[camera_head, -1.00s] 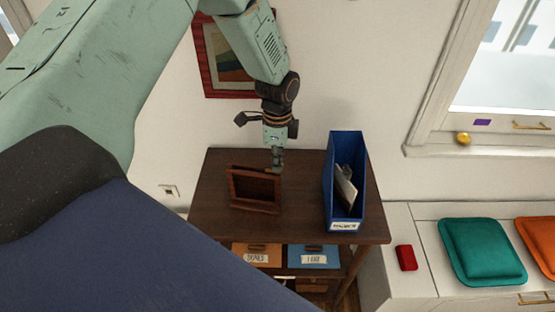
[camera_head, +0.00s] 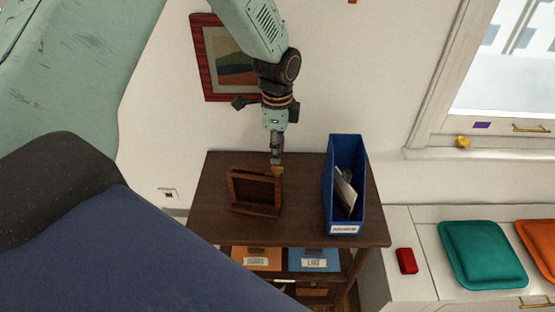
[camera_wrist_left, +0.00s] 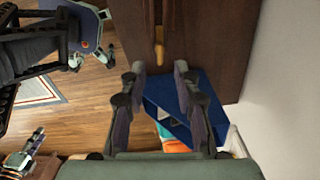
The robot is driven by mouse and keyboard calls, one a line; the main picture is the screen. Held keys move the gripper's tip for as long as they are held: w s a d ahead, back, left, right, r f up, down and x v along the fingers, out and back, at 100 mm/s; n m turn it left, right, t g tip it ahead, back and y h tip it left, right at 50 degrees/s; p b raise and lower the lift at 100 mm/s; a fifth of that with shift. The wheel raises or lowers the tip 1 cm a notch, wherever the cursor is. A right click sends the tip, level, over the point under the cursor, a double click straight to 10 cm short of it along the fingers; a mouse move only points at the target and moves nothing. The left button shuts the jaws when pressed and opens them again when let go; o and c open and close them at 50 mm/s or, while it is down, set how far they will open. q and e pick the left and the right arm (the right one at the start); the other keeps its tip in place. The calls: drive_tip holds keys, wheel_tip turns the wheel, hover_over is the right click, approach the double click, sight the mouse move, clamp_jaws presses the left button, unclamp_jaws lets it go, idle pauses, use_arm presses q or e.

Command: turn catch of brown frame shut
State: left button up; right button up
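The brown frame (camera_head: 232,190) stands tilted on the dark wooden table, with its open face toward the head camera. A brass-coloured catch (camera_head: 277,171) shows at its upper right corner, directly below the tips of my left gripper (camera_head: 276,163). In the left wrist view, the catch (camera_wrist_left: 158,45) lies just past the fingertips, in line with the gap between them. My left gripper (camera_wrist_left: 159,68) is open there, its two fingers apart with nothing between them. Whether a finger touches the catch cannot be told. My right gripper is not in view.
A blue file box (camera_head: 343,185) with papers stands on the table (camera_head: 300,215), right of the frame. A red-framed picture (camera_head: 205,60) hangs on the wall behind. Orange and blue boxes (camera_head: 314,258) sit on the shelf below. Bare tabletop lies between frame and file box.

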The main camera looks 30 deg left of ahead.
sight(277, 167)
use_arm(q)
wheel_tip(277, 167, up, 7)
drive_tip(key=shift+f, duration=0.2)
idle(0.3)
drive_tip(key=w+d+f+n+t, duration=0.3)
drive_tip(key=f+n+t, duration=0.1)
drive_tip(key=n, duration=0.2)
drive_tip(key=s+d+f+n+b, duration=0.2)
drive_tip(key=s+f+n+b, duration=0.15)
drive_tip(key=f, duration=0.35)
drive_tip(key=s+d+f+n+b, duration=0.2)
drive_tip(key=s+f+b, duration=0.15)
drive_tip(key=f, duration=0.45)
drive_tip(key=s+d+f+n+g+b, duration=0.1)
drive_tip(key=s+f+g+b, duration=0.3)
drive_tip(key=s+f+b, duration=0.9)
drive_tip(key=s+f+n, duration=0.1)
drive_tip(key=s+f, duration=0.9)
drive_tip(key=s, duration=0.5)
drive_tip(key=shift+f, duration=0.3)
